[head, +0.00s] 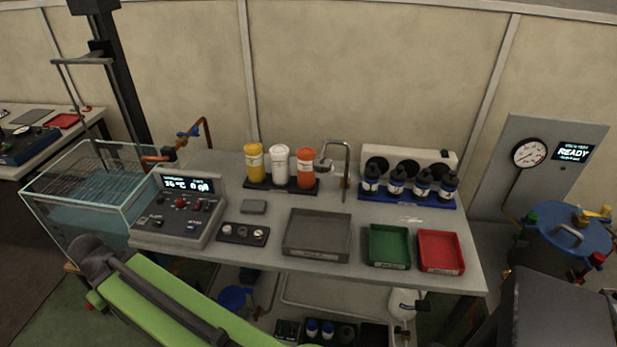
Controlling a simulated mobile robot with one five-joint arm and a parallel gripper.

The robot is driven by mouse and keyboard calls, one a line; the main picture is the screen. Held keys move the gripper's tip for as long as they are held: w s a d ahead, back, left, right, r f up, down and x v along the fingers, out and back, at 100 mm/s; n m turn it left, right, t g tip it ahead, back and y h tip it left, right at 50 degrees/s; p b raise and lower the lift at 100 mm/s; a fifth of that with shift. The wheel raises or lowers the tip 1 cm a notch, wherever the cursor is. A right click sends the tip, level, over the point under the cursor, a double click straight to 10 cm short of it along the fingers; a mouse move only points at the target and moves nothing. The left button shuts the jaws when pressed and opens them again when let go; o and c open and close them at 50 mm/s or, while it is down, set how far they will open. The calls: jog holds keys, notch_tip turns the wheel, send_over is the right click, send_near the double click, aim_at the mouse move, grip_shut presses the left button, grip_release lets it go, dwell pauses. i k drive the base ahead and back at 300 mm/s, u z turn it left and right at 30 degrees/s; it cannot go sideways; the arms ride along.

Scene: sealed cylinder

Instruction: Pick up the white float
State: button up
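A white capped cylinder (280,164), which looks like the white float, stands upright on a black holder (262,184) at the back of the workbench. It is between a yellow cylinder (254,161) on its left and an orange cylinder (305,167) on its right. Its lower end is partly hidden by the holder. A green and dark grey link of my arm crosses the lower left in front of the bench. My gripper cannot be made out in this view.
A metal spout (347,168) rises right of the cylinders. Grey (316,252), green (389,262) and red (441,268) trays line the front edge. A control box (180,216) is at left, beside a water tank (92,195). A blue rack of bottles (406,199) is at right.

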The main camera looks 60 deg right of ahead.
aim_at(280, 153)
jog(key=u, duration=0.05)
jog(key=i, duration=1)
jog(key=z, duration=0.1)
